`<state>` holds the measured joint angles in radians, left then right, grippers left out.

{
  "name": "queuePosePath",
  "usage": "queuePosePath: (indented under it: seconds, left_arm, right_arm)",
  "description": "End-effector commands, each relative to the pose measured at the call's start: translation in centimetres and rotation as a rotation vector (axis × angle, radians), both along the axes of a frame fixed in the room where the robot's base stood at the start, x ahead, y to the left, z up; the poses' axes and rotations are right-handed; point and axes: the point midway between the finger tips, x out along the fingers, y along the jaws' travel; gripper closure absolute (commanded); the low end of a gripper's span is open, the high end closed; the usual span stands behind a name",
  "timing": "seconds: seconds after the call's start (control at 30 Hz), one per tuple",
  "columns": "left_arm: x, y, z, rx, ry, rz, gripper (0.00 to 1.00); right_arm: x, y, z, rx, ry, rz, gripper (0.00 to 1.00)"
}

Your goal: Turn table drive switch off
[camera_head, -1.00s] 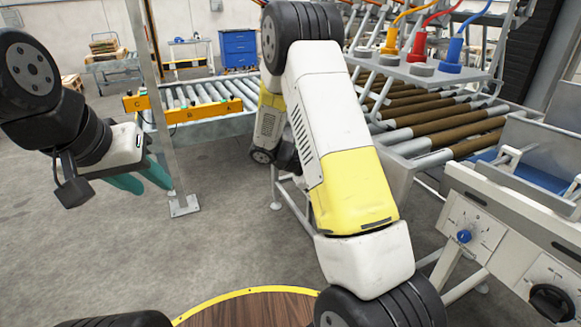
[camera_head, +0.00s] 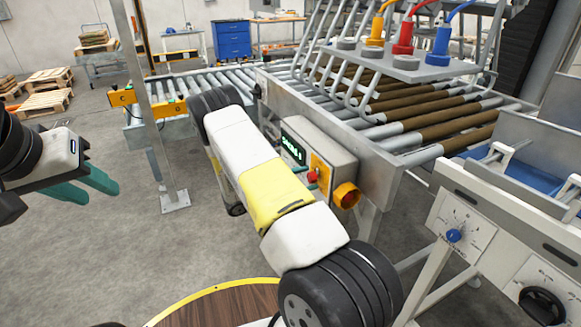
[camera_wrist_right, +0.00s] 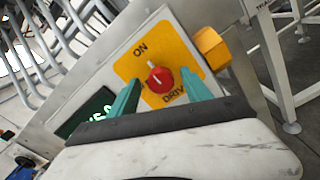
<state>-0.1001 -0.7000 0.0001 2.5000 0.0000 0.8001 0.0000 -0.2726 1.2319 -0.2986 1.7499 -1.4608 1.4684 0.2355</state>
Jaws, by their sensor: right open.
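The drive switch is a red knob (camera_wrist_right: 160,80) on a yellow plate (camera_wrist_right: 190,50) marked "ON" and "DRIVE" in the right wrist view. Its white mark points toward "ON". The knob also shows in the head view (camera_head: 312,177), on a grey control box (camera_head: 335,150) at the roller table. My right gripper (camera_wrist_right: 160,100) is open, its teal fingers on either side of the knob's lower part; contact cannot be told. My right arm hides most of that gripper in the head view. My left gripper (camera_head: 92,187) is open and empty at the far left.
An orange part (camera_head: 346,195) sticks out beside the switch. A green display (camera_head: 293,150) is on the same box. The roller table (camera_head: 380,170) stands behind, and a panel with a blue knob (camera_head: 454,236) is at the right.

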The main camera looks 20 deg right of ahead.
Motion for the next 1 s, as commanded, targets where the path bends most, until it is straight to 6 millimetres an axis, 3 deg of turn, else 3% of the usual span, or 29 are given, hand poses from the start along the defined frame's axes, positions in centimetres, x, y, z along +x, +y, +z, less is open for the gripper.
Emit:
queuePosePath:
  seconds: [0.17, 0.43, 0.47, 0.73, 1.0]
  left_arm:
    - [0.0, 0.0, 0.0, 0.000, 0.000, 0.000, 0.64]
    - [0.0, 0.0, 0.0, 0.000, 0.000, 0.000, 0.64]
    - [0.0, 0.0, 0.0, 0.000, 0.000, 0.000, 0.64]
    - [0.0, 0.0, 0.0, 0.000, 0.000, 0.000, 0.64]
    - [0.0, 0.0, 0.0, 0.000, 0.000, 0.000, 0.64]
  right_arm:
    - [0.1, -1.6, 0.0, 0.000, 0.000, -0.001, 0.43]
    - [0.1, -1.7, 0.0, 0.000, 0.000, 0.000, 0.43]
    - [0.1, -1.7, 0.0, 0.000, -0.001, 0.000, 0.45]
    - [0.1, -1.7, 0.0, 0.000, -0.001, 0.000, 0.98]
    - [0.1, -1.7, 0.0, 0.000, 0.017, 0.000, 1.00]
